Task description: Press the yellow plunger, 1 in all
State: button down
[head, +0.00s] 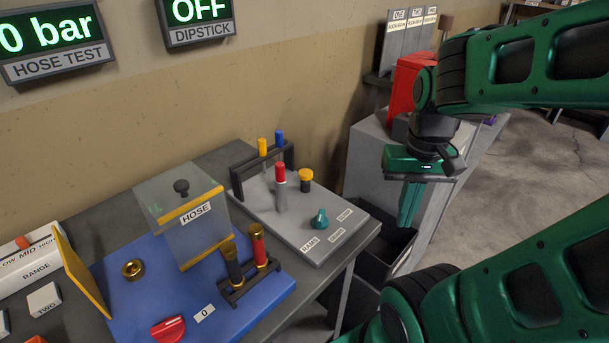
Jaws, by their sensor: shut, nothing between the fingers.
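A yellow round-capped plunger (306,176) stands upright on a grey panel (270,212) on the table, just right of a red-topped grey post (280,190). My gripper (404,224) is shut and empty, pointing down to the right of the panel, apart from the plunger. It hangs in front of the grey cabinet and by the dark bin. A separate yellow-topped stick (262,147) stands in the dark rack behind the plunger.
A teal knob (320,219) sits at the panel's front. A blue-topped stick (280,138) shares the rack. A clear HOSE box (185,228) and red and black handles (257,246) stand on a blue board at left. A grey cabinet (370,165) stands behind my gripper.

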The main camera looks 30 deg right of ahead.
aim_at(306, 174)
jog(key=z, duration=0.8)
jog(key=k, duration=1.4)
jog(key=u, duration=0.75)
jog(key=i, duration=1)
